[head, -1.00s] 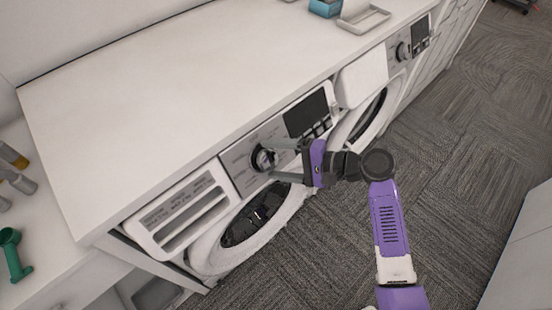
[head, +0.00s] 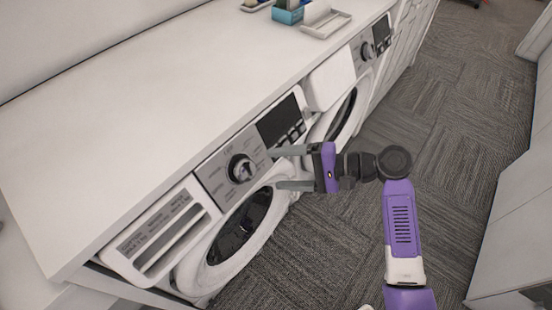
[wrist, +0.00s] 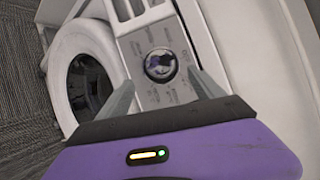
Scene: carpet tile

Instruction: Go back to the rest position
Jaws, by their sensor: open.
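My gripper (head: 290,169) is open and empty in the head view, its two grey fingers pointing left toward the front of a washing machine. The machine's round knob (head: 241,168) sits on the grey control panel (head: 215,178), apart from and to the left of the fingertips. In the wrist view the knob (wrist: 160,65) shows beyond and between the two spread fingers (wrist: 163,92). My purple arm reaches up from the bottom right of the head view.
A second machine (head: 345,95) stands to the right under the white counter (head: 170,90). A blue box (head: 289,14) and a tray (head: 327,24) sit on the counter. Carpet floor is clear at right.

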